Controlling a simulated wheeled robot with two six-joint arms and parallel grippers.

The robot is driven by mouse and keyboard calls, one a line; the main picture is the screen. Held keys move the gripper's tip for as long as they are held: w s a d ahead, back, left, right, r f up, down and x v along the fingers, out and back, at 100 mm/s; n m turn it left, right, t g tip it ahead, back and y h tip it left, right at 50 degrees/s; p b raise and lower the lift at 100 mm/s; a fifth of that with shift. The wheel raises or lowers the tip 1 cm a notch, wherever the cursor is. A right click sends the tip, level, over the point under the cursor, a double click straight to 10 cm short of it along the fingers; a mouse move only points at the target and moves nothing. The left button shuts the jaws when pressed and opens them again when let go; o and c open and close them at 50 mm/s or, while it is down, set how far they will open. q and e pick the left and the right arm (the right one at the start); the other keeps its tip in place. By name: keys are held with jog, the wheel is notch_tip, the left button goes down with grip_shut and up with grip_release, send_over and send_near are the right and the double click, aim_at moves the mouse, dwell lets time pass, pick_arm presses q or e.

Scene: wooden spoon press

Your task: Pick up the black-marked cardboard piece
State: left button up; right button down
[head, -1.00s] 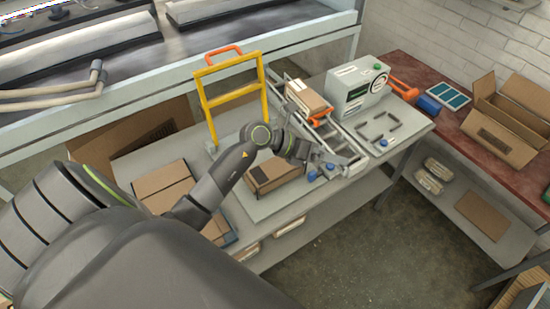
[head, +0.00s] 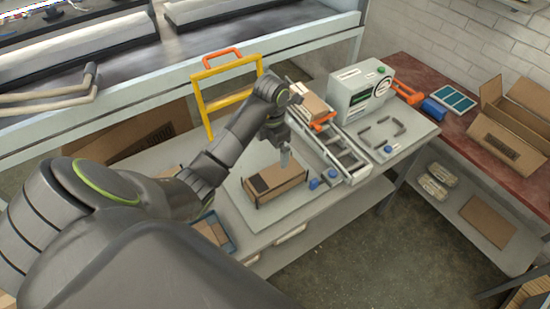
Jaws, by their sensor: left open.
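The cardboard piece with a dark mark (head: 285,188) lies on the grey board of the work table, held between thin dark posts. The dark patch is at its left end. My left gripper (head: 284,160) points down just above the far right part of this piece. It is open, and nothing shows between its fingers. I cannot tell whether the fingertips touch the cardboard. My right gripper does not show.
A yellow frame with an orange handle (head: 221,53) stands behind. A roller track (head: 340,152) with blue knobs lies to the right, beside a grey-green machine (head: 360,90). A blue tray (head: 232,246) holding cardboard is at front left. An open carton (head: 505,135) sits on the red bench.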

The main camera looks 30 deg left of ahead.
pick_arm(q)
jog(key=b, duration=0.9)
send_near(275, 175)
jog(key=f, duration=0.2)
jog(key=s+f, duration=0.1)
jog(key=f, duration=0.2)
jog(key=shift+a, duration=0.1)
jog(key=f+b, duration=0.1)
jog(key=b, duration=0.1)
jog(key=w+f+b, duration=0.1)
jog(key=f, duration=0.1)
jog(key=shift+b, duration=0.35)
jog(key=shift+f, duration=1.1)
jog(key=c, duration=0.9)
jog(key=shift+r, duration=0.1)
